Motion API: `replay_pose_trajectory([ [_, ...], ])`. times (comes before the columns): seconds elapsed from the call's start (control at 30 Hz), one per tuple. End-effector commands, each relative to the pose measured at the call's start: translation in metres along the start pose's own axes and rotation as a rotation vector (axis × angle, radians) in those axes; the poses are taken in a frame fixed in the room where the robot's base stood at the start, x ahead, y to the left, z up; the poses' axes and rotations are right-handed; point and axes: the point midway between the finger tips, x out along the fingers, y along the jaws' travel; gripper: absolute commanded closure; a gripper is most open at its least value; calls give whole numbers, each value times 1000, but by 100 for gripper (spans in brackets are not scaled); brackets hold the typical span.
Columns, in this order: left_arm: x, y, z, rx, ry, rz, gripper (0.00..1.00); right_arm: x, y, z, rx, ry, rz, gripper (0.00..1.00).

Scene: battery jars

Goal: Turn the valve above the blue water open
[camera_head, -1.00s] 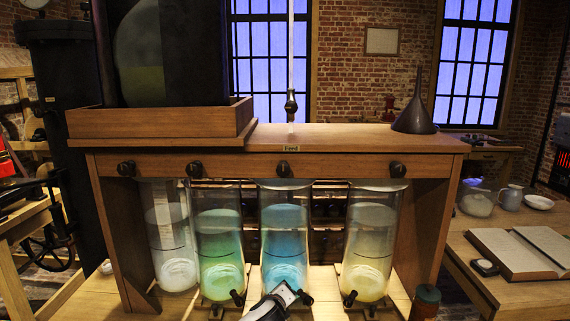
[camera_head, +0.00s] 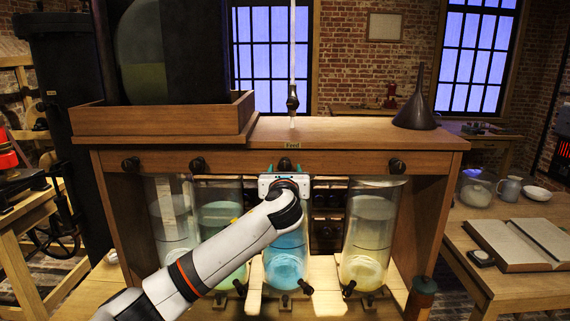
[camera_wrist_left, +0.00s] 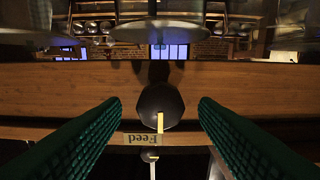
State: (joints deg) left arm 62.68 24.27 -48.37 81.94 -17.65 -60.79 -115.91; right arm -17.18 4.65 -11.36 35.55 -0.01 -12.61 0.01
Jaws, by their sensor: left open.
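The dark round valve knob (camera_head: 285,163) sits on the wooden front rail above the jar of blue water (camera_head: 285,258). My left gripper (camera_head: 285,171) is up at this knob, its green fingertips just showing on either side. In the left wrist view the knob (camera_wrist_left: 160,104) lies between the two open green fingers (camera_wrist_left: 160,125), with clear gaps on both sides. A pale yellow mark runs vertically on the knob in that view. My left arm covers part of the blue and green jars. My right gripper is not in view.
Other knobs stand on the rail: two to the left (camera_head: 197,164) and one to the right (camera_head: 397,166). A green jar (camera_head: 218,215) and a yellow jar (camera_head: 370,232) flank the blue one. A funnel (camera_head: 416,108) stands on the shelf top.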

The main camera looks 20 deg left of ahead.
Motion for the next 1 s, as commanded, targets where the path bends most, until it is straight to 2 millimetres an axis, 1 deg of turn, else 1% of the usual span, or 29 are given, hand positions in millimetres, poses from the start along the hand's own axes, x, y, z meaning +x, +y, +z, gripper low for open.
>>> replay_pose_trajectory([
  [0.03,8,0,-2,0,-1,-2,45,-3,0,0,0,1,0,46],
  [0.1,17,0,-2,0,0,-2,45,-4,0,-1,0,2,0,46],
  [0.23,28,0,0,-2,-1,-1,45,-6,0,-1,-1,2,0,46],
  [0.4,33,0,0,-1,-1,0,45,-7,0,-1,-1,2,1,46],
  [0.63,34,0,0,-1,0,1,45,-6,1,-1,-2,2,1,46],
  [0.67,34,0,0,-1,0,1,48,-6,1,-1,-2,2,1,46],
  [0.9,33,0,0,-1,-1,1,88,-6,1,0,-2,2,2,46],
  [1.0,33,0,0,-3,-1,1,88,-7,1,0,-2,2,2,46],
])
